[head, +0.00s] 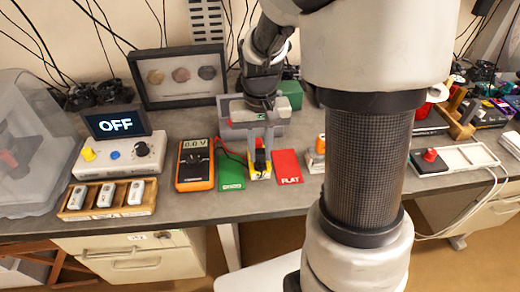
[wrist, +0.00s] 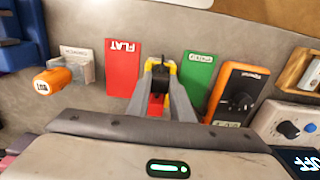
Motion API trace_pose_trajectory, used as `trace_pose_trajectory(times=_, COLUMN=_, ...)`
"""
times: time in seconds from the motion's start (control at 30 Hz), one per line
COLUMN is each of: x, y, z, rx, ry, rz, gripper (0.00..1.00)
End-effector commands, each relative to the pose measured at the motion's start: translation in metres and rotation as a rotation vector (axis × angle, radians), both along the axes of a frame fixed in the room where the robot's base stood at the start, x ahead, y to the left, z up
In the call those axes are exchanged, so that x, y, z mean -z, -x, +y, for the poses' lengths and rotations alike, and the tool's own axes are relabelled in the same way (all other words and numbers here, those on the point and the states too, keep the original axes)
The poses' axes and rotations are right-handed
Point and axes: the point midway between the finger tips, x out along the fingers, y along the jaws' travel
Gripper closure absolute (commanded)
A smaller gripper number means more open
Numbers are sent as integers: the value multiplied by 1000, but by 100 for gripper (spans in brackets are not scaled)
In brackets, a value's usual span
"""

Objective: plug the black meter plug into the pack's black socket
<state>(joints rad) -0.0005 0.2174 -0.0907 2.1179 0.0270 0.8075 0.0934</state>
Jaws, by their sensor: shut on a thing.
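My gripper (head: 260,146) points down over the middle of the table and is shut on the black plug (head: 260,159). The wrist view also shows the black plug (wrist: 161,71) between the fingertips. The yellow pack (head: 262,174) lies right below the plug, between the two cards; its yellow and red parts show around my fingers in the wrist view (wrist: 148,83). The plug hides the black socket, and I cannot tell whether it is above or inside it. The orange meter (head: 195,168) reads about 0.0 V; a red lead runs from it toward the pack.
A green card (head: 231,173) lies left of the pack and a red FLAT card (head: 288,166) right of it. An orange-handled tool in a holder (wrist: 60,78) stands beyond the red card. A control box (head: 118,156) and wooden tray (head: 92,212) are at left.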

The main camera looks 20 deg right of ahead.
Motion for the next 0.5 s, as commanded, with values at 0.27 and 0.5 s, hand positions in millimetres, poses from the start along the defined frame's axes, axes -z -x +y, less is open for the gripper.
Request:
trace_pose_trajectory(times=0.27, x=1, y=0, z=0, rx=0, ry=0, rz=0, gripper=100)
trace_pose_trajectory(times=0.5, x=3, y=0, z=0, rx=0, ry=0, rz=1, gripper=100)
